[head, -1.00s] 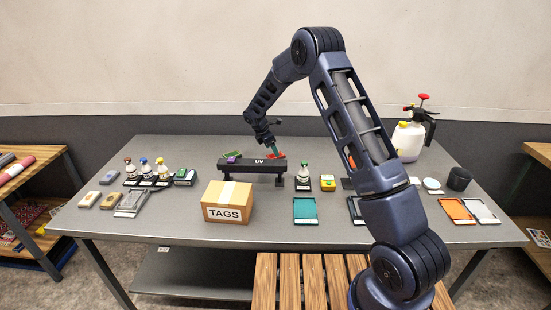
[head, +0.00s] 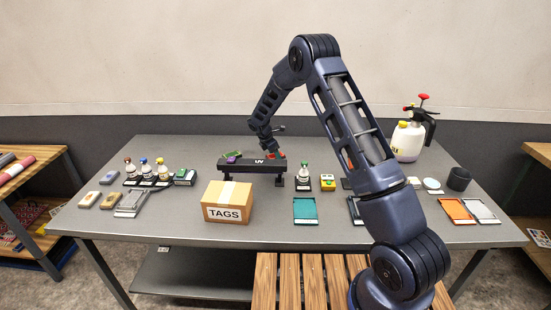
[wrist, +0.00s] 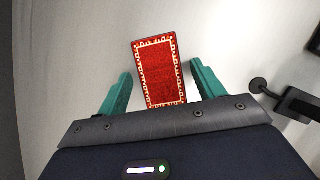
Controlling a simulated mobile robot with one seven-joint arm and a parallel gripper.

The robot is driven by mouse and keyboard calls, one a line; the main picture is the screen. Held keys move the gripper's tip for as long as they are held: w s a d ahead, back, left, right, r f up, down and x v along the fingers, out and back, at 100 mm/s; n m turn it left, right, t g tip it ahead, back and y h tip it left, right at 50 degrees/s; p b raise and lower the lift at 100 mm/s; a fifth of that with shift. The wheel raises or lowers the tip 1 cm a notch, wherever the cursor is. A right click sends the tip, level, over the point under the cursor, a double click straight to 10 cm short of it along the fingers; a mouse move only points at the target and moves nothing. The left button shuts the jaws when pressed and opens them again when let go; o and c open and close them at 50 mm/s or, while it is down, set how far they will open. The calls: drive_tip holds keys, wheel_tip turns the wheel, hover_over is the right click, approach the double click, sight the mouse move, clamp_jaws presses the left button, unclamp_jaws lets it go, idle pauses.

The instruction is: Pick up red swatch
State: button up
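The red swatch (wrist: 160,72) is a small red rug piece with a cream patterned border. In the wrist view it lies on a pale grey surface, between and beyond the two teal fingers of my gripper (wrist: 160,92). The fingers are open, with a gap on each side of the swatch. In the head view my gripper (head: 271,152) is low behind the black UV bar, and only a bit of the red swatch (head: 281,157) shows beside it. The bar and my wrist hide the rest.
The UV bar (head: 240,165) stands on legs just in front of my gripper. A green swatch (head: 231,154) and a purple one lie left of it. A dark stand part (wrist: 295,103) is at right in the wrist view.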

drive_tip(key=c, duration=0.8)
drive_tip(key=shift+r, duration=0.1)
